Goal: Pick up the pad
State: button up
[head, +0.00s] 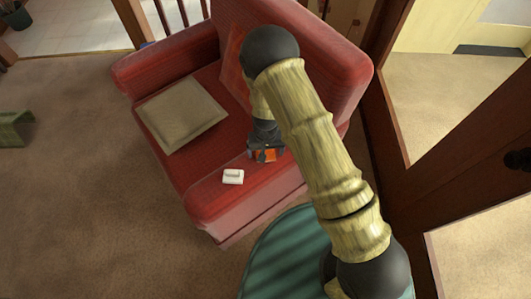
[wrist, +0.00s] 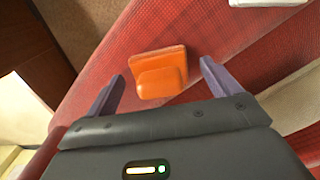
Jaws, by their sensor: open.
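An orange block-like thing (wrist: 160,73), which may be the pad, lies on the red armrest of the sofa. In the wrist view it has a flat plate and a raised rounded block, and it sits ahead of and between my two fingers. My gripper (wrist: 160,72) is open, one finger on each side of it, with gaps to both fingers visible. In the head view the orange thing (head: 264,155) shows just below my gripper, partly hidden by it. I cannot tell the height of my fingers above the armrest.
A small white object (head: 233,176) lies on the same armrest, to the left; its edge shows in the wrist view (wrist: 268,2). The red sofa (head: 205,85) holds a beige cushion (head: 182,115). A teal striped surface (head: 285,255) is near; a wooden door frame (head: 400,165) stands right.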

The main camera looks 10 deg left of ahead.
jog(key=shift+f, duration=0.3)
jog(key=c, duration=1.1)
notch_tip(320, 180, up, 10)
jog(key=shift+r+p, duration=0.1)
jog(key=shift+p, duration=0.2)
